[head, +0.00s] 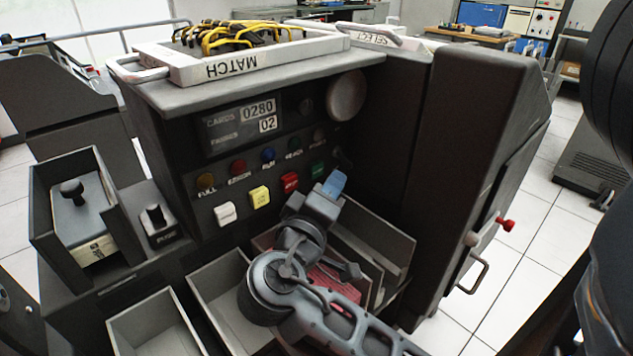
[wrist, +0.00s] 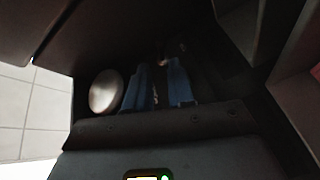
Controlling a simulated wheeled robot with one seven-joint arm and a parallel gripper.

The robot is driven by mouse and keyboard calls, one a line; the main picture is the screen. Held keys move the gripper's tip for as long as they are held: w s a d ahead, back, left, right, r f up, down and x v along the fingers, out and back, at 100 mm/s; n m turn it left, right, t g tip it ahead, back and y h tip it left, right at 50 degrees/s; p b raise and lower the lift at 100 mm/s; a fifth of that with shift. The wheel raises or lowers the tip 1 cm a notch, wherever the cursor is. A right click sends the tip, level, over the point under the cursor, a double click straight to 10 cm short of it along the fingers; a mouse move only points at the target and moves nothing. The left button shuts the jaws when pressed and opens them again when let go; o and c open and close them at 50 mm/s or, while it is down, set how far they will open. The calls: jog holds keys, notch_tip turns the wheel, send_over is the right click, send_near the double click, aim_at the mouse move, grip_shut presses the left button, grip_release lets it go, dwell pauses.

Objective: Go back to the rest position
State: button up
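My gripper (head: 334,184) is in front of the card machine (head: 170,130), near the right end of its button rows. In the head view its blue fingers show side-on, and my arm hides part of the trays below. In the wrist view the two blue fingers of my gripper (wrist: 160,85) stand apart with a dark gap between them. I see nothing held there. The machine's round silver disc (wrist: 105,92) lies to the left of the fingers in the wrist view.
Grey trays (head: 155,325) sit below the panel; reddish cards (head: 325,278) lie in one behind my arm. A card hopper (head: 75,215) stands at left. A frame marked MATCH (head: 250,62) with yellow cables lies on top.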

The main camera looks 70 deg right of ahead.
dwell(0.3)
jog(key=a+f+n+t+y+p, duration=0.2)
jog(key=a+n+t+y+p, duration=0.7)
jog(key=a+t+y+p, duration=0.3)
jog(key=s+a+r+m+t+y+p, duration=0.1)
jog(key=s+a+r+t+y+p, duration=0.1)
jog(key=r, duration=0.6)
jog(key=s+a+r+m+t+y+p, duration=0.2)
jog(key=s+a+r+y+p, duration=0.1)
jog(key=s+a+r+p, duration=0.3)
jog(key=shift+s+a+r+t+y+p, duration=0.35)
jog(key=shift+s+a+r, duration=0.95)
jog(key=shift+s+a, duration=0.7)
jog(key=shift+w+a, duration=0.2)
